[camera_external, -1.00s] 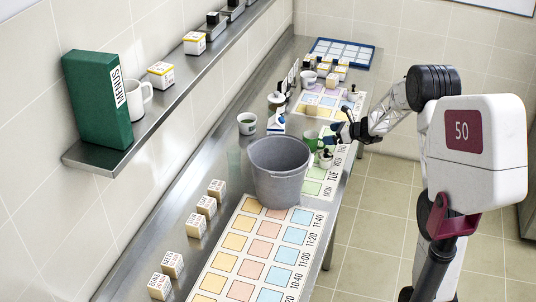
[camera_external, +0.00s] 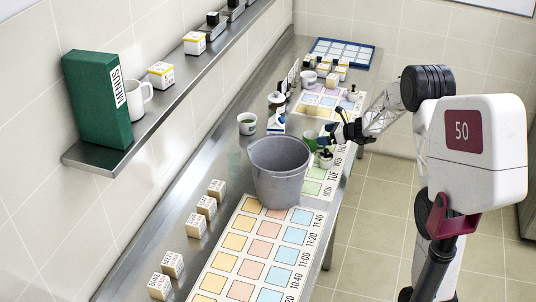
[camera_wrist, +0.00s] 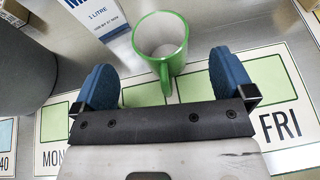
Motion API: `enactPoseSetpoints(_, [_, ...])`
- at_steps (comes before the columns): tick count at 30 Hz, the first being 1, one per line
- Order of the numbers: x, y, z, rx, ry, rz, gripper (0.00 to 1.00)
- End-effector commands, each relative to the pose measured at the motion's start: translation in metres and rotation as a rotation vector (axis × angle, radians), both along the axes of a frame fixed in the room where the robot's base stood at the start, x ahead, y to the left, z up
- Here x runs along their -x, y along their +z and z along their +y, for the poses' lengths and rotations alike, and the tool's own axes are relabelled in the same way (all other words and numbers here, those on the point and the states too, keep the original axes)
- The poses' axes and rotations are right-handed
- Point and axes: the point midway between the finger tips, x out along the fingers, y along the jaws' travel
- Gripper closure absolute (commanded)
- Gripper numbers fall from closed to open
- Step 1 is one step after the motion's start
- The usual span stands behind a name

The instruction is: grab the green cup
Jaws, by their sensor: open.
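The green cup (camera_wrist: 162,40) stands upright on the steel counter in the wrist view, with a white inside and its handle (camera_wrist: 165,80) pointing toward my gripper. In the external view the green cup (camera_external: 309,138) shows just behind the grey bucket, partly hidden. My gripper (camera_wrist: 165,85) is open and empty, with its blue fingertips on either side of the handle's end, short of the cup's body. In the external view my gripper (camera_external: 328,140) is at the cup's right.
A grey bucket (camera_external: 279,172) stands close to the cup, at the left in the wrist view (camera_wrist: 22,65). A milk carton (camera_wrist: 97,18) stands left of the cup. A weekday chart (camera_wrist: 290,90) lies under my gripper.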

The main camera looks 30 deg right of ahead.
Motion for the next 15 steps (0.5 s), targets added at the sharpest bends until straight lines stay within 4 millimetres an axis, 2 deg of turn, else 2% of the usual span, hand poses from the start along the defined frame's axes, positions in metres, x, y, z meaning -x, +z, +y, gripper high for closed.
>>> enactPoseSetpoints(5, [-0.005, -0.002, 0.005, 0.000, 0.001, 0.000, 0.00])
enactPoseSetpoints(15, [-0.030, -0.012, 0.026, -0.001, 0.002, -0.001, 0.00])
